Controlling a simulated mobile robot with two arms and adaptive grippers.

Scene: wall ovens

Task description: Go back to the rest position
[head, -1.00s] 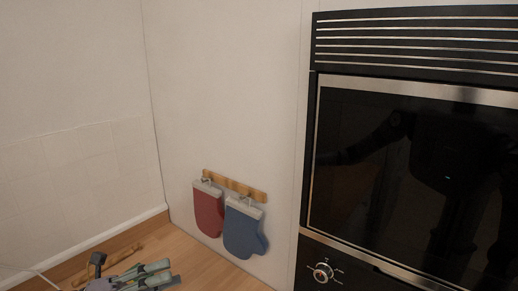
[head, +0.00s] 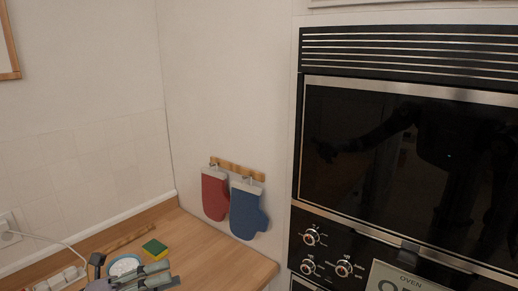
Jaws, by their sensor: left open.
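My left gripper (head: 160,275) shows at the bottom left of the head view, above the wooden counter. It is open and I see nothing held in it. My right gripper is not in view. The wall oven (head: 420,165) fills the right side, with its dark glass door shut. My arm shows as a dark reflection in the glass.
A red oven mitt (head: 214,194) and a blue oven mitt (head: 246,211) hang from a wooden rack. A yellow-green sponge (head: 155,248) and a white and blue round item (head: 123,265) lie on the counter (head: 215,255). A cord runs to a wall socket (head: 8,231).

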